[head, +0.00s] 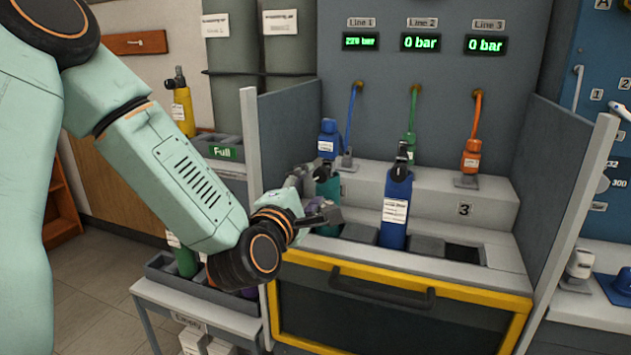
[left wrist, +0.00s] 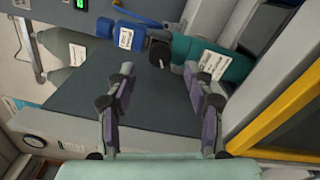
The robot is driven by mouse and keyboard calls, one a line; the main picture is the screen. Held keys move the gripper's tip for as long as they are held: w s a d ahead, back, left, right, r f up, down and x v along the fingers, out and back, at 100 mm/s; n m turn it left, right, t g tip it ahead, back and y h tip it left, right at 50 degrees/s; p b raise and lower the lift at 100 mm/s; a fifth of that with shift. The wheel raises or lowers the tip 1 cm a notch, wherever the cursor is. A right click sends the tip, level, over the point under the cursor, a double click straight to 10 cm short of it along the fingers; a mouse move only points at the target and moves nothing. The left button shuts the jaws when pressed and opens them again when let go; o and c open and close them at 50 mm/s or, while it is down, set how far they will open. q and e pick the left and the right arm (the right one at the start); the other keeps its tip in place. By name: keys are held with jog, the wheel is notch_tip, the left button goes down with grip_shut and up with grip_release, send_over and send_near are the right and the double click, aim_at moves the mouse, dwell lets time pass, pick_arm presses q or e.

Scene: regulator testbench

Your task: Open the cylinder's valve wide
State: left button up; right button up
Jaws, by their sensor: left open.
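A teal cylinder (head: 328,192) stands in the left bay of the bench, partly hidden by my left gripper (head: 314,196). In the left wrist view the teal cylinder (left wrist: 222,60) lies sideways, with a dark valve knob (left wrist: 159,53) at its top and a blue regulator (left wrist: 122,34) beside the knob. My left gripper (left wrist: 159,75) is open, its two fingers apart; the knob appears between and beyond the fingertips. A blue cylinder (head: 396,208) with a black valve (head: 402,152) stands upright in the middle bay. My right gripper is out of view.
The Line 1 display (head: 361,41) seems to read 220 bar; Lines 2 and 3 read 0 bar. An orange regulator (head: 470,158) sits on the right ledge, above an empty bay (head: 463,252). Side panels (head: 570,190) flank the bench. A yellow-framed drawer (head: 400,315) is below.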

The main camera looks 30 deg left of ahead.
pick_arm(q)
jog(key=shift+v, duration=1.2)
